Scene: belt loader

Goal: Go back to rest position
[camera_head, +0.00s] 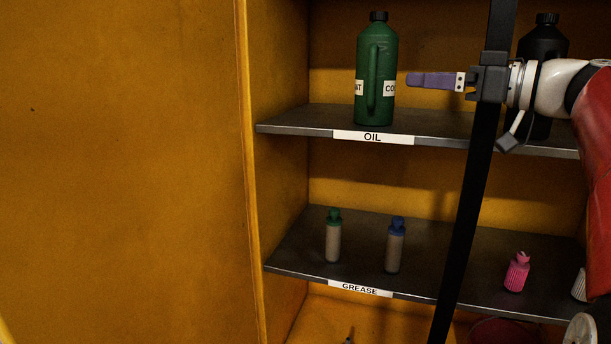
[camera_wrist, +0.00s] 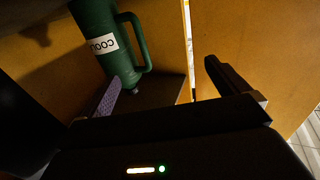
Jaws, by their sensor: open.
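My gripper (camera_head: 410,80) is in front of the upper shelf at the right in the head view, with a purple-grey finger pointing left. In the wrist view my gripper (camera_wrist: 160,80) has its two fingers spread wide apart with nothing between them. A green jug (camera_head: 376,70) with a white label stands upright on the upper shelf, just left of my fingertip. The green jug also shows in the wrist view (camera_wrist: 95,22), beyond the purple finger. I cannot tell whether the finger touches it.
The upper shelf (camera_head: 290,120) is labelled OIL and holds a black jug (camera_head: 545,42), partly hidden by my arm. The lower shelf (camera_head: 300,255), labelled GREASE, holds a green-capped bottle (camera_head: 333,238), a blue-capped bottle (camera_head: 395,248) and a pink bottle (camera_head: 517,273). A yellow panel (camera_head: 120,170) fills the left.

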